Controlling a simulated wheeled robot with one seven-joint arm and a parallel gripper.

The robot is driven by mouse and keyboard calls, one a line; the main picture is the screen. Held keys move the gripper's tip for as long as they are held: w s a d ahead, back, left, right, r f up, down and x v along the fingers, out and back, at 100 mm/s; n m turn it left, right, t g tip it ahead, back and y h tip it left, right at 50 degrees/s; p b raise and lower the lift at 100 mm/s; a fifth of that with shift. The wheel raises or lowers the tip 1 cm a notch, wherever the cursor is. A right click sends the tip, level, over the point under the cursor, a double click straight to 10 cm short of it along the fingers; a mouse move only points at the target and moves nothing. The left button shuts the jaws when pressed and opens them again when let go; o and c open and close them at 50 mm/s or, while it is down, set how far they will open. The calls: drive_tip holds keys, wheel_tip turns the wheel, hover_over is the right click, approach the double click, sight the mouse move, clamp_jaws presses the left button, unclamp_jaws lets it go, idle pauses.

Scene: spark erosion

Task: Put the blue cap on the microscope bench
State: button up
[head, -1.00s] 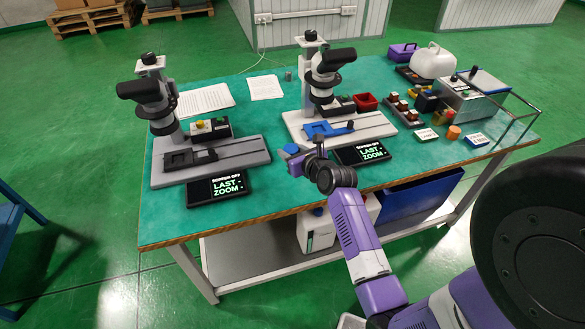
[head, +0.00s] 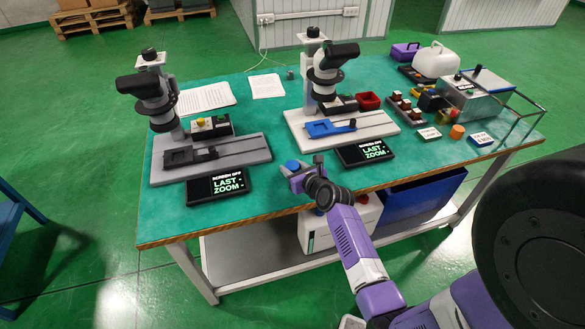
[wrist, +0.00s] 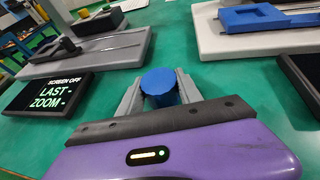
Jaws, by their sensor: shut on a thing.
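The blue cap (wrist: 159,83) is held between the two fingers of my gripper (wrist: 160,92) in the wrist view. In the head view the cap (head: 293,165) shows at the tip of my gripper (head: 294,171), over the front part of the green bench top (head: 245,215). The gripper is shut on the cap. Whether the cap touches the bench or is held just above it, I cannot tell. The bench carries two microscopes, a grey-based one (head: 155,100) at left and a white-based one (head: 328,75) with a blue slide holder (head: 325,129).
Two black screen tablets, left (head: 215,187) and right (head: 363,153), lie on either side of the gripper. Bare green top lies between them. A red bin (head: 369,101), small bottles and a metal box (head: 470,97) stand at the right.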

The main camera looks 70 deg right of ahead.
drive_tip(key=o, duration=1.3)
drive_tip(key=shift+f, duration=0.1)
